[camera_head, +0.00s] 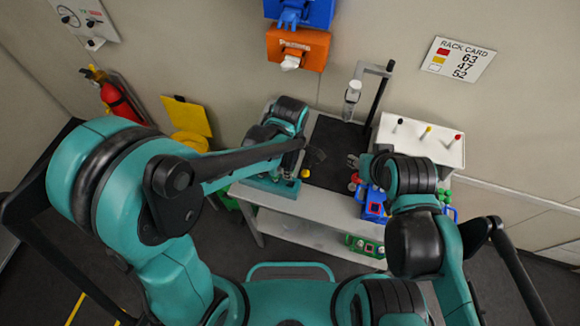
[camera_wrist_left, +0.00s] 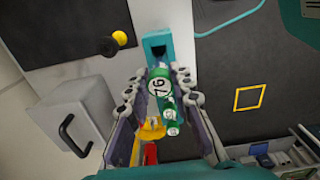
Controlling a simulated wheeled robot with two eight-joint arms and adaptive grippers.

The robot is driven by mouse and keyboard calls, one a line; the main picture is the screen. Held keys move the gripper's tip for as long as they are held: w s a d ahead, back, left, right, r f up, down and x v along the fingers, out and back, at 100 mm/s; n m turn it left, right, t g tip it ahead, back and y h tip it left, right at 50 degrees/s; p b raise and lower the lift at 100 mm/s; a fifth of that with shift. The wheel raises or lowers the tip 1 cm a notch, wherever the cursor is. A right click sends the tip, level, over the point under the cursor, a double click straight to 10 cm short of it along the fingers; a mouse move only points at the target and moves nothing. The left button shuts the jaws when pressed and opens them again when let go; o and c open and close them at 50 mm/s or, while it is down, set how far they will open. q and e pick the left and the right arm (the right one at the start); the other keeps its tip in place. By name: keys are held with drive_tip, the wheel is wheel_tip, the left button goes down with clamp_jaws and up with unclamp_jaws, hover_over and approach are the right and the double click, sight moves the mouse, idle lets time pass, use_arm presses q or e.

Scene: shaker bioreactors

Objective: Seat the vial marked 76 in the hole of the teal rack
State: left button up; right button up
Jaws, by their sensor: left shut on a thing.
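The vial marked 76 (camera_wrist_left: 160,86) is green with a white number disc. My left gripper (camera_wrist_left: 161,92) is shut on it, with one finger on each side. Just above it in the wrist view is a teal block with a dark square hole, the teal rack (camera_wrist_left: 156,28). The vial appears apart from the hole, but depth is hard to judge. In the head view the teal rack (camera_head: 272,185) is at the table's left end, and my left gripper (camera_head: 312,158) is near it. The vial is hidden there. My right gripper (camera_head: 354,162) is near the blue crate; its jaws are unclear.
A blue crate (camera_head: 374,212) stands at the table's right. A black stand (camera_head: 378,95) holds a clear vessel (camera_head: 352,92) at the back. A white box (camera_head: 425,140) with coloured knobs is at back right.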

use_arm(q)
drive_tip(key=shift+f+b, duration=3.35)
drive_tip(key=shift+b, duration=0.05)
idle(3.3)
drive_tip(key=o, duration=0.9)
drive_tip(key=shift+o, duration=0.2)
wheel_tip(320, 180, up, 12)
